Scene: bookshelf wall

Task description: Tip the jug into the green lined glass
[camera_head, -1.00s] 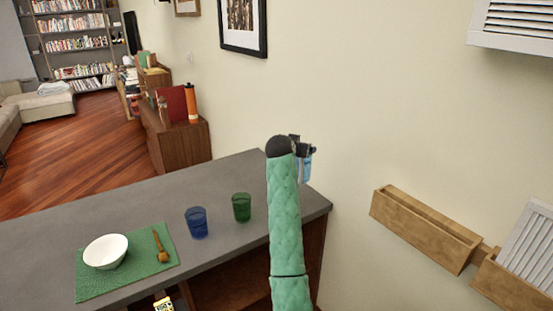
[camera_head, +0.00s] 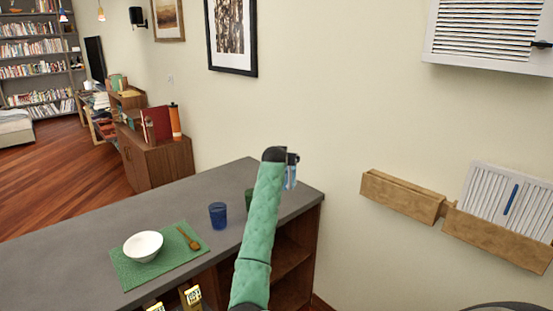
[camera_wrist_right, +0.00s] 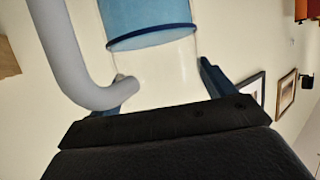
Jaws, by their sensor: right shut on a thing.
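My right gripper (camera_wrist_right: 165,88) is shut on the jug (camera_wrist_right: 150,65), which shows clear walls, a blue part and a thick grey handle (camera_wrist_right: 62,50) in the right wrist view. In the head view the green sleeved right arm hides most of the gripper, and only a small light blue bit of the jug (camera_head: 291,178) shows past it, above the counter's right end. The green glass (camera_head: 249,197) stands on the counter, mostly hidden behind that arm. Any lining on it cannot be made out.
A blue glass (camera_head: 217,215) stands left of the green one. A white bowl (camera_head: 143,245) and a wooden spoon (camera_head: 188,238) lie on a green mat (camera_head: 128,273). The grey counter (camera_head: 75,237) is otherwise clear. Wooden wall holders (camera_head: 403,197) hang at right.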

